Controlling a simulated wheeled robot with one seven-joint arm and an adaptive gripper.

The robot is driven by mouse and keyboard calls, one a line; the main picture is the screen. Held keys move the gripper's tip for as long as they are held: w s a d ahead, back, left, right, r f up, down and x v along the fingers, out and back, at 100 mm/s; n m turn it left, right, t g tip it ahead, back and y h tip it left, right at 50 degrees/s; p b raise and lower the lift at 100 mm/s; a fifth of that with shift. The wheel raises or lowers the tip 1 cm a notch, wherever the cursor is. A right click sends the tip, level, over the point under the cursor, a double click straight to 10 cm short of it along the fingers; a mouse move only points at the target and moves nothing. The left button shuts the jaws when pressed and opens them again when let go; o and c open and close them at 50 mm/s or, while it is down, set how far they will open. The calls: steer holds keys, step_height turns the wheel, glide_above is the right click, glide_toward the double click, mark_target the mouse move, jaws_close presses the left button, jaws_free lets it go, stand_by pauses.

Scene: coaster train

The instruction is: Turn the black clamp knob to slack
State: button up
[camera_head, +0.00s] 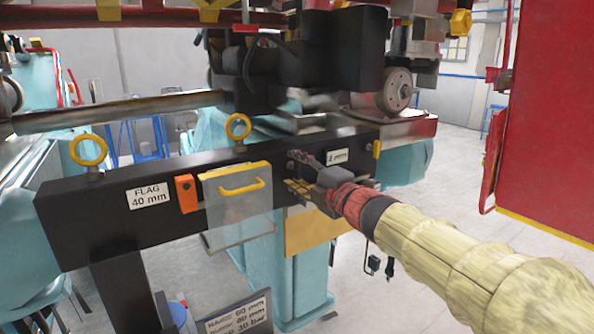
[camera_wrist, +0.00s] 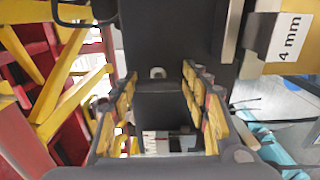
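My gripper (camera_head: 303,173) is at the front face of the black beam (camera_head: 115,225), just left of and below the "4 mm" label (camera_head: 337,157). In the wrist view my gripper (camera_wrist: 158,75) has its two yellow-padded fingers spread apart. A dark block (camera_wrist: 163,103) shows between them, with a small grey rounded fitting (camera_wrist: 157,72) just beyond it. The block may be the black clamp knob, but I cannot tell for certain. I cannot tell whether either finger touches it. In the head view my gripper hides the spot in front of it.
A clear panel with a yellow handle (camera_head: 241,188) and an orange block (camera_head: 186,193) are on the beam left of my gripper. Yellow eyebolts (camera_head: 238,127) stand on top. Dark machinery (camera_head: 345,60) hangs above. A red panel (camera_head: 555,110) stands at right. A tan plate (camera_head: 308,230) is below.

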steer(key=shift+o, duration=1.3)
steer(key=shift+s+d+r, duration=0.1)
steer(key=shift+s+d, duration=0.15)
steer(key=shift+s, duration=0.05)
steer(key=v, duration=1.1)
steer(key=shift+d, duration=0.1)
